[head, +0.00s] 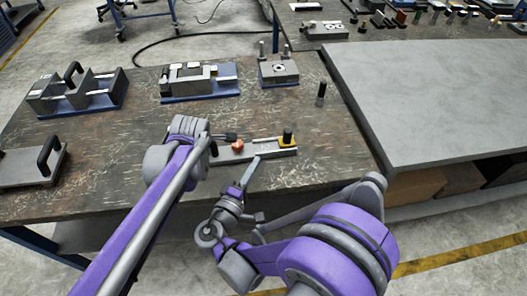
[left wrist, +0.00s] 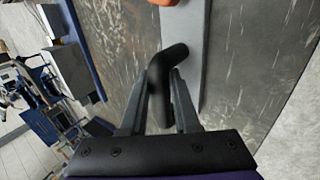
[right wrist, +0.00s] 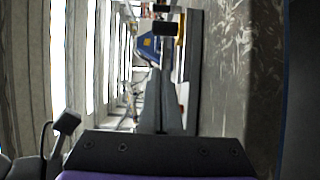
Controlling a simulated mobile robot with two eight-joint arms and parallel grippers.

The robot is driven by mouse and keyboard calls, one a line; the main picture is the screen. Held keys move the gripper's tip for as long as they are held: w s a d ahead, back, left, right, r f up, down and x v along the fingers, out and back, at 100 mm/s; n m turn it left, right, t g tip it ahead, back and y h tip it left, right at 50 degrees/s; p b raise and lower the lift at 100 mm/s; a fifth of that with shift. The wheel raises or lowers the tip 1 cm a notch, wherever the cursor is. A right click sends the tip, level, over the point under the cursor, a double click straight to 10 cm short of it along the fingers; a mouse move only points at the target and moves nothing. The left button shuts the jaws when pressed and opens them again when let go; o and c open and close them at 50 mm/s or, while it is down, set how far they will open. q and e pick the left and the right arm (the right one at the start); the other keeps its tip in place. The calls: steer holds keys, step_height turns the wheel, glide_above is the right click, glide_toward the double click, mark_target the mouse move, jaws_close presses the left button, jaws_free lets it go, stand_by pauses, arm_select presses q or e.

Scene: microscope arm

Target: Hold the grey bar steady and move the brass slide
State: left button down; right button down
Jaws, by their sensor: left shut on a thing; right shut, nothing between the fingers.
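The grey bar (head: 262,149) lies on the worktable, with an orange knob (head: 238,146) on it. The brass slide (head: 288,141) sits near the bar's right end and carries an upright black knob (head: 287,131). My left gripper (head: 228,137) is at the bar's left end. In the left wrist view it is shut on a bent black handle (left wrist: 163,78) beside the grey bar (left wrist: 196,45). My right gripper (head: 255,162) is shut and empty, on the near side of the bar, left of the slide. The black knob (right wrist: 165,28) shows ahead of its fingers in the right wrist view.
Fixtures on blue bases (head: 199,80) and a two-post block (head: 278,70) stand behind the bar. A black cylinder (head: 321,93) stands at the back right. A grey block with a black handle (head: 33,166) is at the left. Bare tabletop (head: 335,140) lies right of the slide.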

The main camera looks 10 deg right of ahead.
steer(key=shift+v, duration=1.1)
steer(key=shift+w, duration=0.1)
arm_select(q)
steer(key=c, duration=0.6)
jaws_free()
